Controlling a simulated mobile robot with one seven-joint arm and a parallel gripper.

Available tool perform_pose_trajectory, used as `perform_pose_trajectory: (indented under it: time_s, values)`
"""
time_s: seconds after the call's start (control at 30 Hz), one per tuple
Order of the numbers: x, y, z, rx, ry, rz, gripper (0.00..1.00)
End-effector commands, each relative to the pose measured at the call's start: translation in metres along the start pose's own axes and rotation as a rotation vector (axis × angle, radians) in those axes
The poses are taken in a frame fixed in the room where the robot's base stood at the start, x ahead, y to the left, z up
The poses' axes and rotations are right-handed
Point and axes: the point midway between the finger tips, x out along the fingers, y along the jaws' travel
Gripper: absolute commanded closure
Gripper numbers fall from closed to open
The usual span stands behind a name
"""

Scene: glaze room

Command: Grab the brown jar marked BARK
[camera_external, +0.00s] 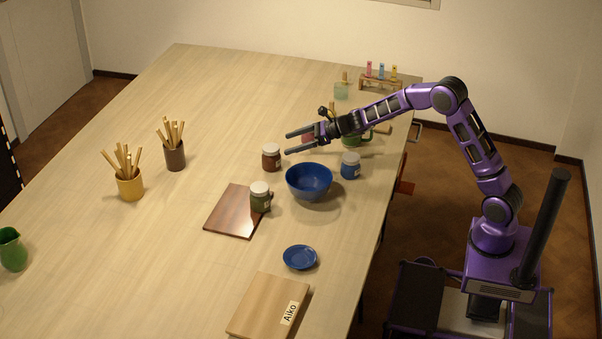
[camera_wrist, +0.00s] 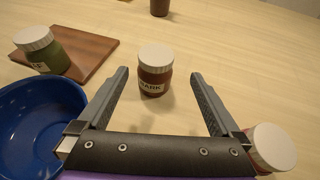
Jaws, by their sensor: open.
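The brown jar marked BARK (camera_wrist: 154,75) has a white lid and a white label and stands upright on the table. In the wrist view it shows between and just beyond my open fingers, with nothing touching it. In the external view the brown jar (camera_external: 271,158) stands left of the blue bowl, just beyond my fingertips. My gripper (camera_external: 287,143) is open and empty, with its fingers pointing left; it also shows in the wrist view (camera_wrist: 158,75).
A blue bowl (camera_external: 309,183) and a blue jar (camera_external: 350,166) stand near my gripper. A green jar (camera_external: 260,198) stands on a dark board (camera_external: 228,216). A red jar (camera_wrist: 273,147) is beside my right finger in the wrist view.

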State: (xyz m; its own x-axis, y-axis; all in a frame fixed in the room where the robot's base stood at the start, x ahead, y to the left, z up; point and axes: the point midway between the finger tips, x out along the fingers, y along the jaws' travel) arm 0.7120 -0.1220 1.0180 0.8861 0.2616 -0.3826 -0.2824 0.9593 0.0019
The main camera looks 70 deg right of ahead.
Motion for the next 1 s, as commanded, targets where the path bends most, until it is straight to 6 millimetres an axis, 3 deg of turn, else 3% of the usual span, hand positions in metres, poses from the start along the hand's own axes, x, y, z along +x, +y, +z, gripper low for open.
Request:
perform_pose_trajectory:
  time_s: [0.1,0.33,0.6,0.93,1.0]
  values:
    - [0.017,0.000,0.000,-0.001,0.001,0.001,0.00]
    - [0.032,0.002,0.003,-0.002,0.000,0.001,0.00]
    - [0.070,0.007,0.008,-0.002,0.001,0.001,0.00]
    - [0.076,0.006,0.008,-0.002,0.001,-0.001,0.00]
    - [0.076,0.006,0.008,-0.002,0.000,-0.001,0.13]
